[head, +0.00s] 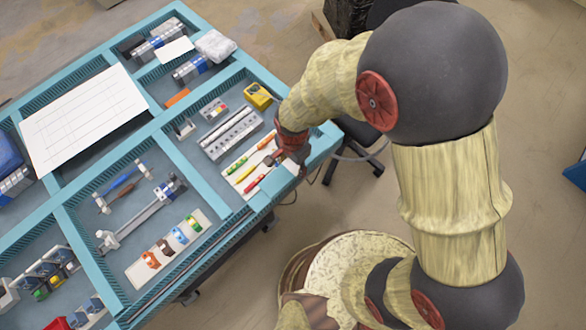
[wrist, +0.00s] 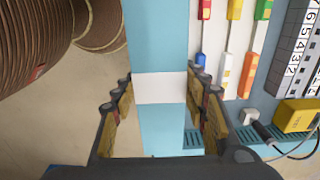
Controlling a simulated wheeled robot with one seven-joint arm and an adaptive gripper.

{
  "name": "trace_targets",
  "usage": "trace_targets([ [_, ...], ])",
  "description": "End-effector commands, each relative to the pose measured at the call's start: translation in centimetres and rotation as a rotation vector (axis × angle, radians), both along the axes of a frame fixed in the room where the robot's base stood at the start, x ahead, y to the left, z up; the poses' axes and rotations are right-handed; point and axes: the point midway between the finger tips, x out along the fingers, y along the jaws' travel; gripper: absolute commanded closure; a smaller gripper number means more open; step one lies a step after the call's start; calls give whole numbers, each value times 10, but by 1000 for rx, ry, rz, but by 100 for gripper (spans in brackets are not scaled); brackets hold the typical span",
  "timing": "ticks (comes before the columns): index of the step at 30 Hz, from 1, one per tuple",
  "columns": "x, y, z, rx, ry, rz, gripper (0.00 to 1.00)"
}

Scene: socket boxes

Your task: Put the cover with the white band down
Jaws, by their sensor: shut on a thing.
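My gripper (wrist: 160,85) has its two fingertips on either side of a white band (wrist: 160,88) that crosses a teal strip. I take this band to be on the cover, held between the fingers.
Several coloured tools (head: 247,168) lie on white strips left of my gripper. A yellow box (head: 258,95) with a cable and a grey numbered block (head: 232,133) are close by. The teal table (head: 155,128) has several filled compartments.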

Motion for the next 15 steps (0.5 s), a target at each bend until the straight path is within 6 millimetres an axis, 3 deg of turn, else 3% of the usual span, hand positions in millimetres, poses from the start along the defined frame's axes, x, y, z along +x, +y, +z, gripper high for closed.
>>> trace_targets([
  [9, 4, 0, -36, -2, 1, 0, 100],
  [15, 4, 0, -36, 0, 0, 0, 100],
])
